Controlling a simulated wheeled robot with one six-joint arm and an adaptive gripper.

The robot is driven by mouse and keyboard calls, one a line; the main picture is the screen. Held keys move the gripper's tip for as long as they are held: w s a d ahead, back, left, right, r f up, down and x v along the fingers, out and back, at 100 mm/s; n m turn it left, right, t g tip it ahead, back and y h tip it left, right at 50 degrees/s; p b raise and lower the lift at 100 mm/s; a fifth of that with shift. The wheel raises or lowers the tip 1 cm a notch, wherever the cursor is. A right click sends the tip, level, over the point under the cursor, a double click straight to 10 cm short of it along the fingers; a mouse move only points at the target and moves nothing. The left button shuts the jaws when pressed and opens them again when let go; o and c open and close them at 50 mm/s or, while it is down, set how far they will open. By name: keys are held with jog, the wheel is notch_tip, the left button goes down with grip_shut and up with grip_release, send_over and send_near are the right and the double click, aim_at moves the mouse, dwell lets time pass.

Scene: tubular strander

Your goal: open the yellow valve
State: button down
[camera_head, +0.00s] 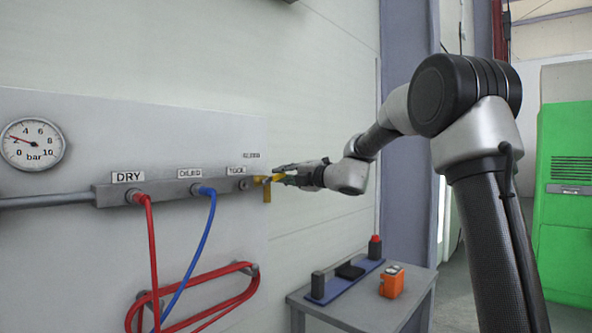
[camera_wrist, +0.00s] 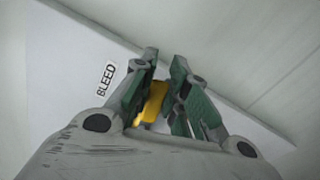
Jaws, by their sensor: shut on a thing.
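The yellow valve (camera_head: 265,181) sits at the right end of the grey manifold bar on the panel. Its lever also shows in the wrist view (camera_wrist: 153,103), between the green-padded fingers, close to a label reading BLEED (camera_wrist: 105,79). My gripper (camera_head: 282,174) reaches in from the right and is shut on the yellow lever. In the wrist view my gripper (camera_wrist: 160,92) has one finger on each side of the yellow part. The fingers hide part of the lever, and I cannot tell its exact angle.
Below right stands a small grey table (camera_head: 345,315) with an orange device (camera_head: 392,282) and a blue rack (camera_head: 345,284). A green cabinet (camera_head: 565,215) stands far right.

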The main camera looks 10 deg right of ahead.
jog(key=shift+w+d+f+m, duration=0.1)
jog(key=shift+d+f+m, duration=0.05)
jog(key=shift+f+m, duration=1.15)
jog(key=shift+r, duration=0.2)
jog(key=c, duration=1.4)
grip_release()
jog(key=v, duration=1.2)
